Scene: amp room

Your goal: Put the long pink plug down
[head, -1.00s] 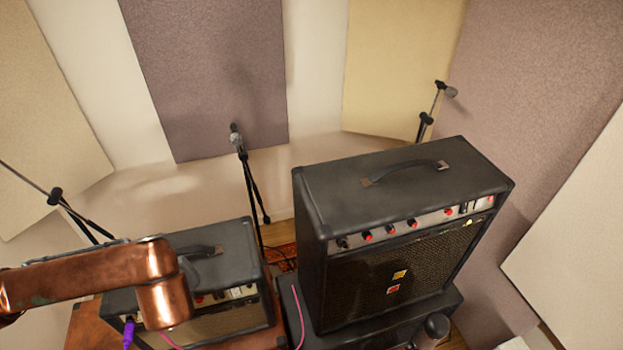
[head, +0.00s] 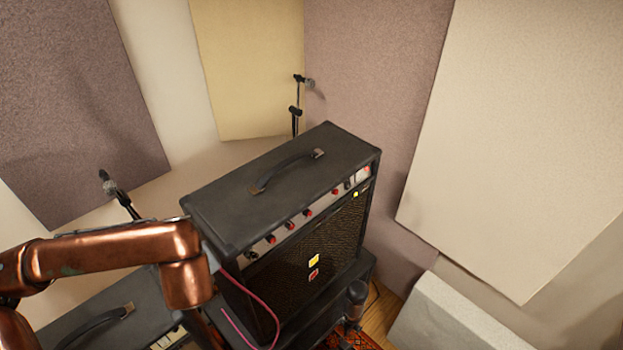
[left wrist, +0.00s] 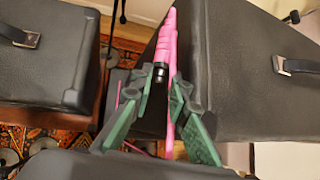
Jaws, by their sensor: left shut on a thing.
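The long pink plug (left wrist: 167,42) shows in the left wrist view, slim and pink with a dark part near my fingers. My left gripper (left wrist: 166,82), with green-padded fingers, is shut on it, beside the big black amp (left wrist: 230,50). A pink cable trails between the fingers; pink cable (head: 265,303) also hangs in front of the big amp (head: 290,180) in the head view. There my copper left arm reaches in from the left, and the gripper and plug are hidden. My right gripper is in neither view.
The smaller amp (head: 100,318) stands at lower left, partly behind my arm; it also shows in the left wrist view (left wrist: 48,65). Microphones stand behind the big amp (head: 308,84), at its left (head: 112,188) and in front (head: 356,292). A pale block (head: 450,315) lies at right.

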